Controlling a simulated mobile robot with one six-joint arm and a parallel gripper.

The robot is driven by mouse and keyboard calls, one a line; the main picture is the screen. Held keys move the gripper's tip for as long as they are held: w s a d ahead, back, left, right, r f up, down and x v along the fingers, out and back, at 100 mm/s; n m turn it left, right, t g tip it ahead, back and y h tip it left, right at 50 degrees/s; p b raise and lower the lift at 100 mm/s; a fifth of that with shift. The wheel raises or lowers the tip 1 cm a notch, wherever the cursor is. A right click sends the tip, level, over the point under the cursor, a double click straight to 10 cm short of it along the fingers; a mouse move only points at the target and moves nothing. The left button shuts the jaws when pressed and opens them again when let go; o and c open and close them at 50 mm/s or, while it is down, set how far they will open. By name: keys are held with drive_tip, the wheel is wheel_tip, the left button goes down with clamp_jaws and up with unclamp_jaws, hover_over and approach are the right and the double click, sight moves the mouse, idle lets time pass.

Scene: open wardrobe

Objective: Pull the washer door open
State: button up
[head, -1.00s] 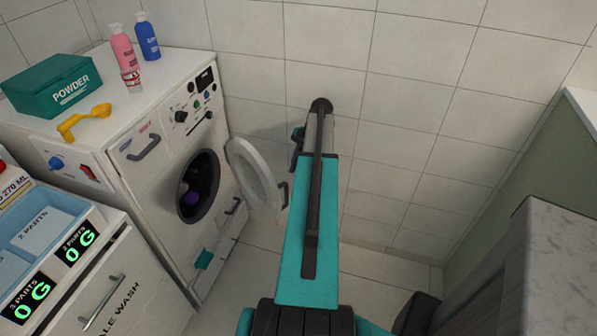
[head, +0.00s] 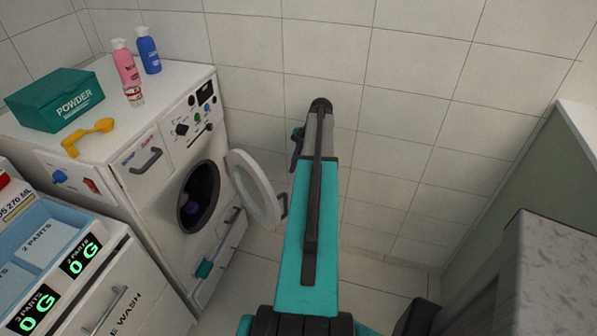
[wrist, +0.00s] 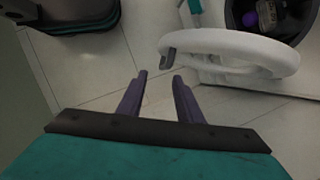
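The washer (head: 168,170) is a white machine against the tiled wall, left of my arm in the head view. Its round white door (head: 262,187) stands swung open, out from the dark drum opening (head: 199,197). A purple item (head: 194,209) lies inside the drum. The door's dark handle (head: 283,207) is on its outer edge. In the wrist view, the door (wrist: 235,47) and its handle (wrist: 168,58) are beyond and right of my gripper (wrist: 158,78). The gripper's fingers are apart with bare floor between them, and it does not touch the handle.
A powder box (head: 56,98), a yellow scoop (head: 90,136) and pink (head: 125,64) and blue (head: 148,50) bottles stand on the washer top. A drawer unit with scales (head: 90,285) is at lower left. A marble-topped cabinet (head: 560,270) is at right. Floor shows between.

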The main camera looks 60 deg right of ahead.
drive_tip(key=shift+w+d+r+p, duration=0.1)
drive_tip(key=shift+d+r+p, duration=0.2)
drive_tip(key=shift+r, duration=0.3)
drive_tip(key=shift+w+d+r+p, duration=0.15)
drive_tip(key=shift+r+p, duration=0.25)
drive_tip(key=shift+r, duration=0.2)
drive_tip(key=shift+s, duration=0.1)
